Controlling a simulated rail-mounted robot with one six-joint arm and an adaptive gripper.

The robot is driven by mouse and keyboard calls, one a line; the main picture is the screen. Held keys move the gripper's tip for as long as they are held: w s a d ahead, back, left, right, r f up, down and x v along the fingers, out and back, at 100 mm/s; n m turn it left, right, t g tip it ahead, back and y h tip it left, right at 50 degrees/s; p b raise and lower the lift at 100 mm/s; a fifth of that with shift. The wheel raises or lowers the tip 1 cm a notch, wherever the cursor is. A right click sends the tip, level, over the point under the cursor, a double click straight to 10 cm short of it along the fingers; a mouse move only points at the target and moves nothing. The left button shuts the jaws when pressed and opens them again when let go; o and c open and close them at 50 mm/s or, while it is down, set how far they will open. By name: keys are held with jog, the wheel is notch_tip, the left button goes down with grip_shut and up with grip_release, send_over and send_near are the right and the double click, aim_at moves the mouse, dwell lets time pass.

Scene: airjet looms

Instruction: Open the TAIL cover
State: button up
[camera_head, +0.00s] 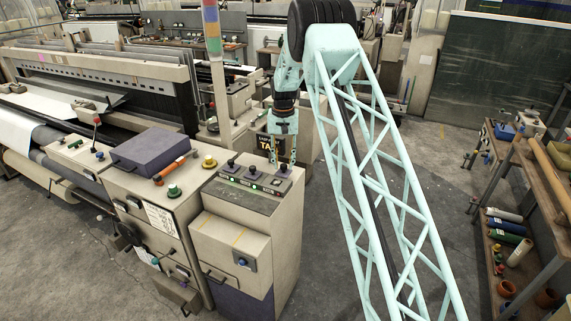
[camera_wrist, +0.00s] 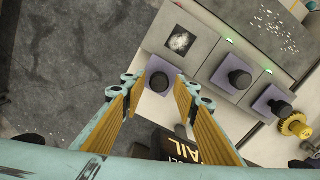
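In the head view, a dark plate lettered "TA" (camera_head: 266,143) shows behind my arm, partly hidden by it. In the wrist view, a dark plate ending in "AIL" (camera_wrist: 186,150) shows at the bottom, partly cut off by my gripper. The edges and handle of the TAIL cover cannot be made out. My gripper (camera_head: 282,163) points down, just beyond the knobbed console. In the wrist view, my gripper (camera_wrist: 157,84) has its yellow-padded fingers spread apart. A dark round knob (camera_wrist: 160,83) appears between the fingertips, apart from both. Nothing is held.
A console (camera_head: 243,198) with black knobs and green lights stands close in front of my gripper. In the wrist view, more black knobs (camera_wrist: 240,79) and a yellow knob (camera_wrist: 295,125) lie to the right. Grey floor (camera_wrist: 65,60) is clear to the left. A shelf (camera_head: 540,190) stands far right.

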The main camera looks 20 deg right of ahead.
aim_at(283, 165)
dwell(0.4)
notch_tip(283, 165, up, 12)
dwell(0.7)
dwell(0.6)
